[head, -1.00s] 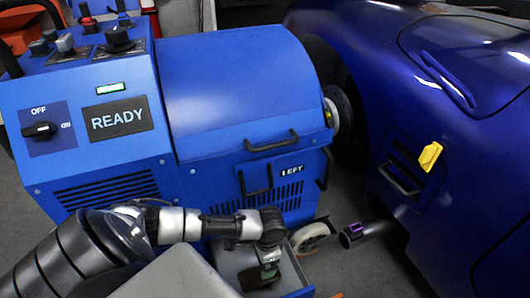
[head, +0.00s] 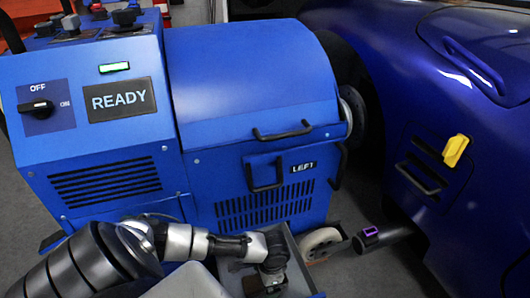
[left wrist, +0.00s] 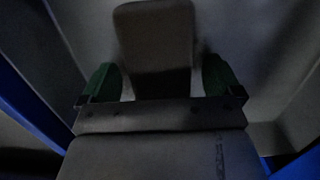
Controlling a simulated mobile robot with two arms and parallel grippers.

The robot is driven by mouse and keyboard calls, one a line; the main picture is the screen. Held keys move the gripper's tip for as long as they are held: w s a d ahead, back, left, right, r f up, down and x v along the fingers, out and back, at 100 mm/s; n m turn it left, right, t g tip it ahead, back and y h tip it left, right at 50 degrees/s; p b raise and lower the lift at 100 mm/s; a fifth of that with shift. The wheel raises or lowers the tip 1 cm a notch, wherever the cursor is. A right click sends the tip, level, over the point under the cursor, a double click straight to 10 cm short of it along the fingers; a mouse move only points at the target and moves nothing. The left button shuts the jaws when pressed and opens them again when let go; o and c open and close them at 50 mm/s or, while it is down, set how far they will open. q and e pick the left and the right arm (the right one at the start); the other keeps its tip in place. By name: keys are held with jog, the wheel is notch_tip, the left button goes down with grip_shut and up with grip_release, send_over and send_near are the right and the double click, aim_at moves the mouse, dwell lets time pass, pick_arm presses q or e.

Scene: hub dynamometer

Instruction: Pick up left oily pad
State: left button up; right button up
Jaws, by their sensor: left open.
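The oily pad (left wrist: 155,40) is a dark grey-brown slab in the left wrist view, lying in the open drawer. My left gripper (left wrist: 157,80) is open, with one green fingertip on each side of the pad's near part. Gaps seem to remain between fingers and pad, but the dim picture hides whether they touch. In the head view my left gripper (head: 268,283) reaches down into the drawer (head: 306,272) at the lower edge of the picture. The arm and the picture's edge hide most of the pad there. My right gripper is not in view.
The blue machine (head: 250,90) with its READY display stands behind the drawer. Right of the drawer are a caster wheel (head: 320,241) and a dark pipe with a purple end (head: 371,234). The blue car (head: 440,110) fills the right side. Drawer walls close in around the gripper.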

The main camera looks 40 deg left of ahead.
pick_arm(q)
jog(key=c, duration=1)
